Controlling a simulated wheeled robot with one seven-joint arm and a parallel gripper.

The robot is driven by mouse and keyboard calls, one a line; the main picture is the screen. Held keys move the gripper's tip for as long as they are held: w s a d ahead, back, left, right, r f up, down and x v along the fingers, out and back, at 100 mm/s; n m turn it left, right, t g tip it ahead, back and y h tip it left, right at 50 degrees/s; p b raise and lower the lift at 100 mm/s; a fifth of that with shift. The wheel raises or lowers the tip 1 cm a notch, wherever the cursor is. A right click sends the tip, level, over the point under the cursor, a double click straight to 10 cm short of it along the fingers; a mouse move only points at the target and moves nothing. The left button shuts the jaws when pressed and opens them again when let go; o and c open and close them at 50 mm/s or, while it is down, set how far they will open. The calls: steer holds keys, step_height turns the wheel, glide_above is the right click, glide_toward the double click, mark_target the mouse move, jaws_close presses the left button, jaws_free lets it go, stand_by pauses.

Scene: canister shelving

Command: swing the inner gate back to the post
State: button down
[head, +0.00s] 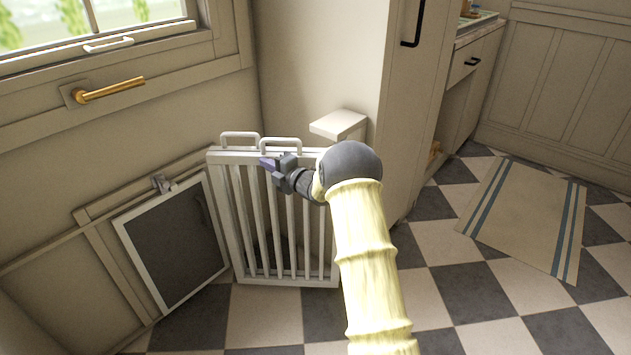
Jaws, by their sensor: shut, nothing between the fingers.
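The white slatted gate (240,212) stands upright on the checkered floor, left of my arm. Two loop handles rise from its top, one at the left (240,135) and one nearer the middle (281,141); panels seem to overlap, and I cannot tell clearly which is the inner gate. The pale post (338,121) with a flat square cap stands behind the gate's right end. My arm hides where the gate's right end meets or clears the post. My gripper (265,164) is shut and empty, pointing left at the gate's top rail, below the middle handle. Contact is unclear.
A white-framed dark flap panel (175,243) is at the wall left of the gate. A window with a brass handle (108,90) is above it. A tall cabinet (410,110) stands behind the post. A striped mat (525,215) lies on open floor at right.

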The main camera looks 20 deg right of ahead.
mark_target(267, 152)
steer(key=shift+w+d, duration=0.2)
steer(key=shift+w, duration=1.15)
steer(key=shift+w+d+r, duration=0.1)
steer(key=shift+w+d, duration=0.05)
steer(key=shift+w, duration=0.4)
steer(key=shift+w+d, duration=0.15)
steer(key=shift+w, duration=0.45)
steer(key=v, duration=0.6)
steer(key=shift+b, duration=0.45)
